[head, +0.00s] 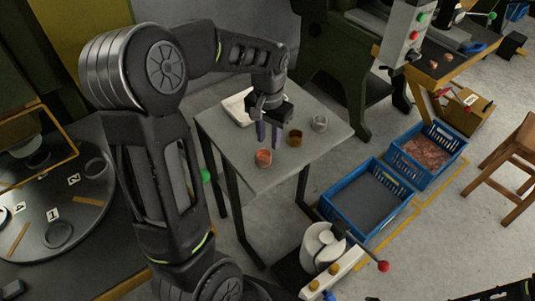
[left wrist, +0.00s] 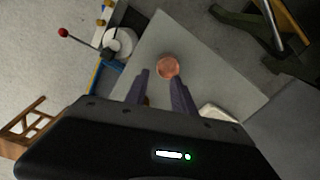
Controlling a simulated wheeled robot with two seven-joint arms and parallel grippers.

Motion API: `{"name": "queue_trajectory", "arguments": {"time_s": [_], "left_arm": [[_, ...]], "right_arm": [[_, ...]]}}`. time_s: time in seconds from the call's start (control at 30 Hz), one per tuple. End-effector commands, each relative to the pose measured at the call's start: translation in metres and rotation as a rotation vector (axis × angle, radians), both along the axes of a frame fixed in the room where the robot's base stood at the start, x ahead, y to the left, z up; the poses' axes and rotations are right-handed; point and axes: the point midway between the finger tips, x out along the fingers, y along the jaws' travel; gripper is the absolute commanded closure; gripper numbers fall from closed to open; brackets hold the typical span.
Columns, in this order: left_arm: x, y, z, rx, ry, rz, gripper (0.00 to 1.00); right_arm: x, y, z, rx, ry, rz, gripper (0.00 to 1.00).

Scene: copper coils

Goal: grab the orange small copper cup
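The small orange copper cup (head: 263,158) stands upright near the front edge of a small grey table (head: 325,150). My left gripper (head: 268,139) hangs over the table, fingers pointing down, open and empty, just behind the orange cup in the head view. In the left wrist view the orange cup (left wrist: 167,68) shows just past the tips of the two spread fingers (left wrist: 160,78). A darker brown cup (head: 295,138) and a grey cup (head: 319,123) stand to its right. My right gripper cannot be made out.
A white tray (head: 236,107) lies at the table's back left. Blue crates (head: 350,219) stand on the floor to the right. A white device with a red-knobbed lever (head: 345,264) stands in front of the table. A wooden stool (head: 512,167) is at far right.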

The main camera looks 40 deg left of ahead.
Motion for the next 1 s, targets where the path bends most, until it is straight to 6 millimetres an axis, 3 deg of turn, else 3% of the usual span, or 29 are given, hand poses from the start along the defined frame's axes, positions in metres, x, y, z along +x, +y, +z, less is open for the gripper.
{"name": "queue_trajectory", "arguments": {"time_s": [0.17,0.4,0.77,1.0], "left_arm": [[0.0,0.0,-0.003,0.0,0.001,0.0,0.69],[0.0,0.0,-0.025,0.0,0.002,0.0,0.69],[0.0,0.0,-0.029,0.0,0.0,0.0,0.69],[-0.001,-0.002,-0.06,-0.001,0.005,0.0,0.69]], "right_arm": [[0.0,0.0,0.0,0.0,0.0,0.0,0.64],[0.0,0.0,0.0,0.0,0.0,0.0,0.64],[0.0,0.0,0.0,0.0,-0.001,0.0,0.64],[0.0,0.0,0.004,0.0,0.0,0.0,0.64]]}}
